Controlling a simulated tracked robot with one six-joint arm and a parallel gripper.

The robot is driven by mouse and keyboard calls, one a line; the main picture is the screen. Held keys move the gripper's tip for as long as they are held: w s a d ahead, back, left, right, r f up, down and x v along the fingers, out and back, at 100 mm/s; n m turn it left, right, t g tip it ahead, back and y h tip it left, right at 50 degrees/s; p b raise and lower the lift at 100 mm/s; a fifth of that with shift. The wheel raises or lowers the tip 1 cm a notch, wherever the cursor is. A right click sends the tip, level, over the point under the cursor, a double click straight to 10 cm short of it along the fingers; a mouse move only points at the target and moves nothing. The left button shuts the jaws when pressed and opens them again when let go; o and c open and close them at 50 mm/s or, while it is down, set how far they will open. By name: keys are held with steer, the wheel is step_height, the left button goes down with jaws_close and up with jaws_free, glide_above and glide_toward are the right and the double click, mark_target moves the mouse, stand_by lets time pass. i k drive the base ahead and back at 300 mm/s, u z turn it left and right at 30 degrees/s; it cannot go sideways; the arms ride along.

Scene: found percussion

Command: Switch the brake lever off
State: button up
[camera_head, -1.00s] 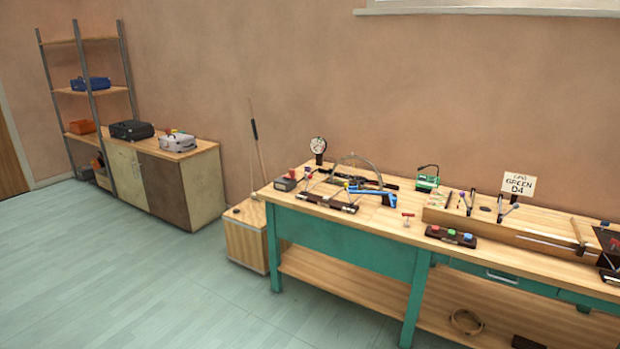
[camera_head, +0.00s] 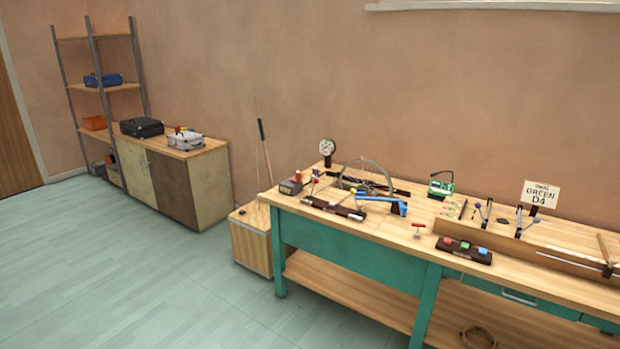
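A bench (camera_head: 345,249) with a teal frame and wooden top stands at the right. On it a bicycle-like wheel (camera_head: 388,180) stands upright, partly showing, behind a dark bar with small parts (camera_head: 333,208). A blue lever-like part (camera_head: 384,202) sticks out to the right beside the wheel; it may be the brake lever, but it is too small to be sure. A small red-topped piece (camera_head: 418,228) stands to its right, near the front edge. I cannot tell any lever's setting. My gripper is not in view.
A dark box with coloured buttons (camera_head: 464,250), a green device (camera_head: 441,186) and a sign reading GREEN D4 (camera_head: 541,194) are on the bench. A wooden box (camera_head: 250,241) stands at its left end. A cabinet (camera_head: 209,189) is farther back. The floor (camera_head: 130,275) at left is clear.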

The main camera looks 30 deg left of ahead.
mark_target(316, 180)
steer(key=u, duration=0.3)
steer(key=i, duration=0.75)
steer(key=u, duration=0.75)
steer(key=i, duration=1.1)
steer(key=u, duration=0.25)
steer(key=k, duration=0.7)
steer(key=u, duration=0.15)
steer(key=i, duration=0.6)
steer(key=u, duration=0.55)
steer(key=i, duration=0.8)
steer(key=u, duration=0.2)
